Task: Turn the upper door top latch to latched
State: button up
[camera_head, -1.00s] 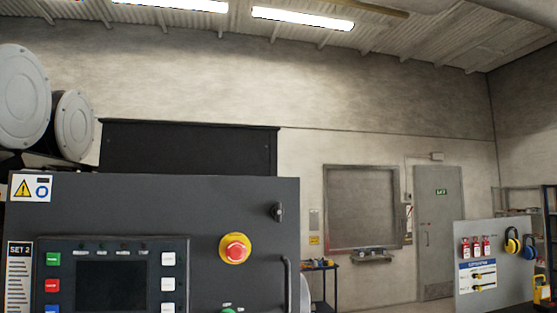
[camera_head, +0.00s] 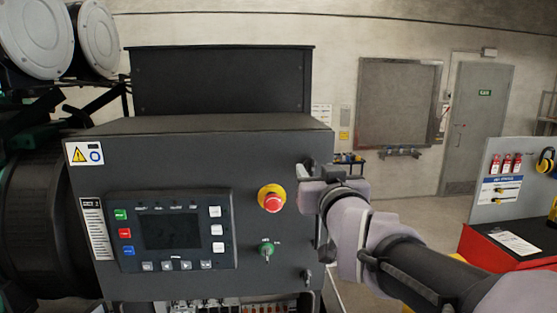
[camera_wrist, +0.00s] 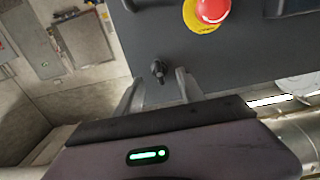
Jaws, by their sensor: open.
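The dark grey upper door (camera_head: 255,150) of the SET 2 control cabinet is closed or nearly so. Its top latch (camera_wrist: 158,72), a small dark knob with a short lever, shows on the door face in the wrist view. In the head view my gripper (camera_head: 312,174) is at the door's upper right edge and mostly hides this latch. In the wrist view my gripper (camera_wrist: 158,82) is open, with one finger on each side of the latch. I cannot tell whether a finger touches it. A second latch (camera_head: 307,276) sits lower on the same edge.
A red emergency stop (camera_head: 271,198) on a yellow ring is just left of my gripper; it also shows in the wrist view (camera_wrist: 212,10). A green selector (camera_head: 267,250) is below it. A red cabinet (camera_head: 495,250) and a tag board stand at right.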

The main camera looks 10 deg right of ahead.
aim_at(310, 160)
jog(key=shift+w, duration=1.25)
jog(key=shift+c, duration=0.3)
grip_shut()
